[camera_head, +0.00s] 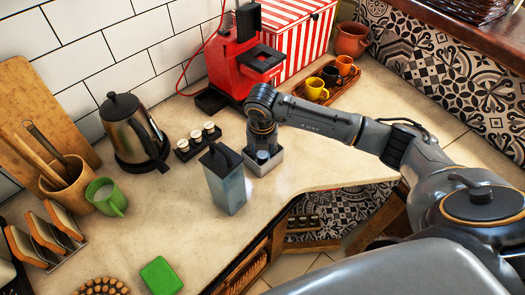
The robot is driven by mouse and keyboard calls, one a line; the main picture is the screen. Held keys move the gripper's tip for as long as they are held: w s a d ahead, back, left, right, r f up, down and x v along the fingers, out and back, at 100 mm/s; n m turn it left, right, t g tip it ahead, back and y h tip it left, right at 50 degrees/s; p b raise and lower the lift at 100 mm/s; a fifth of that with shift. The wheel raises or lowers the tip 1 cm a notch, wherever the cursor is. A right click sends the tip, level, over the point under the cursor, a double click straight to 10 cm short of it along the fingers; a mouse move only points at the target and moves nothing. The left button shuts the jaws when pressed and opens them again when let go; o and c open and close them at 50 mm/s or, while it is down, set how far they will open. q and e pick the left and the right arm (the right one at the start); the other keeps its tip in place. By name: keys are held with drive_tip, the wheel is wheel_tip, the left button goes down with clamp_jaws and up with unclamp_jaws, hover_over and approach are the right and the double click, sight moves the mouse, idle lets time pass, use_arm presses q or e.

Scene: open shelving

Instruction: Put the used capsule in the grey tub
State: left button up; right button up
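My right arm reaches in from the right, and my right gripper (263,148) points down at a small square grey tub (265,169) on the counter. The fingertips are at or just inside the tub's opening. The gripper's wrist hides much of the tub's inside, and I cannot tell whether the fingers are open or shut. I cannot make out a used capsule between the fingers or in the tub. Several pale-topped capsules (195,138) stand in a black holder left of the tub. The red coffee machine (240,62) stands behind. My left gripper is not in view.
A blue-grey container with a black top (226,184) stands close to the tub's left. A steel kettle (131,130) and green mug (106,196) are further left. A wooden tray with cups (326,84) lies behind my arm. The counter's front edge runs near the tub.

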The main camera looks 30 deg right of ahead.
drive_tip(key=shift+r, duration=0.55)
wheel_tip(320, 180, up, 11)
drive_tip(key=s+a+b, duration=0.1)
drive_tip(key=shift+s+b, duration=0.3)
drive_tip(key=shift+b, duration=0.1)
